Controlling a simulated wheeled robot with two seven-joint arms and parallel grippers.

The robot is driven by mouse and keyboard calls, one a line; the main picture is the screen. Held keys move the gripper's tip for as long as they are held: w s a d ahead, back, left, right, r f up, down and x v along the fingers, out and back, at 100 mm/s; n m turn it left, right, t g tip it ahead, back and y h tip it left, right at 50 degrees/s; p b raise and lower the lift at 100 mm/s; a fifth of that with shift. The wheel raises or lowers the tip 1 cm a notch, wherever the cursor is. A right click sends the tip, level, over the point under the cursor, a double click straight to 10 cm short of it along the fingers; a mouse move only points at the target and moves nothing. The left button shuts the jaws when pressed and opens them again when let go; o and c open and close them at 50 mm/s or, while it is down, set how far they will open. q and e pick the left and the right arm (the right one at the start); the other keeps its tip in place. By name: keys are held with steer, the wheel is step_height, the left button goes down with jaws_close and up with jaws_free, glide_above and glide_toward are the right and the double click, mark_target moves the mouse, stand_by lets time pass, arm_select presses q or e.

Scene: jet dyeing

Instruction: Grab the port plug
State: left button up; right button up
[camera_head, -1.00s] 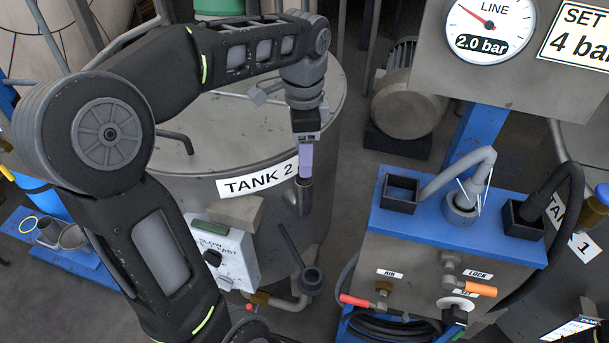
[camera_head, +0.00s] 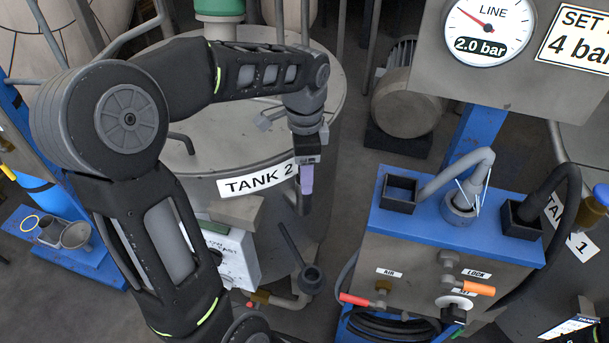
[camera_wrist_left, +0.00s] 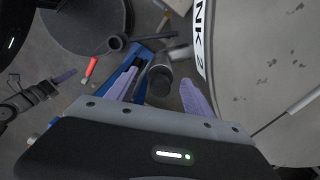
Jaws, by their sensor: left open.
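A dark, round-ended cylinder, which looks like the port plug (camera_wrist_left: 160,82), lies between the spread purple fingers of my left gripper (camera_wrist_left: 162,95) in the left wrist view. The gripper is open, and I cannot tell whether the fingers touch it. In the head view my left gripper (camera_head: 306,190) points down at the front side of TANK 2 (camera_head: 190,200), just right of its label. There its fingers overlap the dark port piece (camera_head: 304,203) and partly hide it. What seems to be my right gripper (camera_wrist_left: 55,82) shows at the left of the wrist view, its jaws unclear.
A lever with a black round end (camera_head: 312,279) stands just below the port. A control box (camera_head: 235,260) is on the tank's left front. The blue-topped station (camera_head: 430,220) with a red handle (camera_head: 354,299) stands to the right. Floor shows between them.

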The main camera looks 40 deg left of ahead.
arm_select(q)
steer(key=shift+c, duration=0.4)
jaws_close()
stand_by(0.4)
